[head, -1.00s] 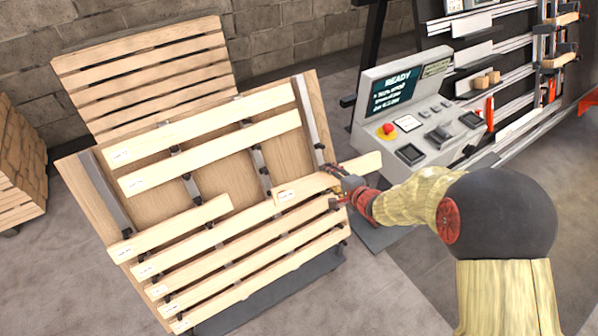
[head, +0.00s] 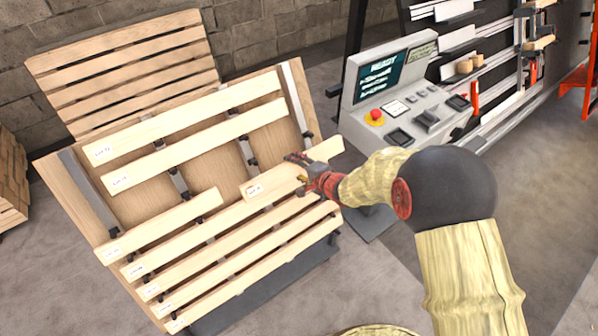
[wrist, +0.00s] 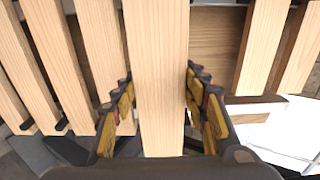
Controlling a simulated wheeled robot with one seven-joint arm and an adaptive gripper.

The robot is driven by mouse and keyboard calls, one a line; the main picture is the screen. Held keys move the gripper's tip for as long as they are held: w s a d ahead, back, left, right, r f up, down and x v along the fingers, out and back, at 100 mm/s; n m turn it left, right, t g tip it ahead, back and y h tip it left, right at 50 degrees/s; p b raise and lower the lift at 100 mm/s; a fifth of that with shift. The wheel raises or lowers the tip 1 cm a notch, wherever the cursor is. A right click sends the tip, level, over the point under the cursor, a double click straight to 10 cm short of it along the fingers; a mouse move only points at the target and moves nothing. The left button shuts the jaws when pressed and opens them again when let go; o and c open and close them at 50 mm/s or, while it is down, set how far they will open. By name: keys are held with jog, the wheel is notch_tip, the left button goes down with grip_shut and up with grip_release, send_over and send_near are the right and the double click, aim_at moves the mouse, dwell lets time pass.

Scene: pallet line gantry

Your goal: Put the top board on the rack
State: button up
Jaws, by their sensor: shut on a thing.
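A pale wooden board (head: 279,178) with a small white label near its left end is in my gripper (head: 300,172). In the wrist view the gripper fingers (wrist: 158,80) lie along both long sides of the held board (wrist: 158,40). The board is over the right part of a slanted wooden frame (head: 206,170), in line with a shorter labelled board (head: 165,224) on its left, with a small gap between their ends. Its right end sticks out past the frame's right edge. I cannot tell whether it touches the frame. Several other labelled boards lie across the frame above and below it.
A console (head: 400,92) with a screen and red button stands right of the frame. A wall rack of metal rails (head: 490,60) stands behind it. A slatted pallet (head: 130,65) leans at the back left. Stacked wood (head: 12,175) is at the left edge.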

jog(key=shift+b+x, duration=1)
jog(key=shift+x, duration=3.45)
jog(key=shift+w+a+f+p, duration=0.1)
jog(key=shift+w+a+p, duration=0.1)
jog(key=shift+p, duration=0.1)
jog(key=shift+d+f+p, duration=0.1)
jog(key=shift+f+p, duration=0.05)
jog(key=shift+p, duration=0.2)
jog(key=o, duration=1.4)
jog(key=shift+s, duration=0.1)
jog(key=v, duration=1.2)
jog(key=shift+f, duration=0.1)
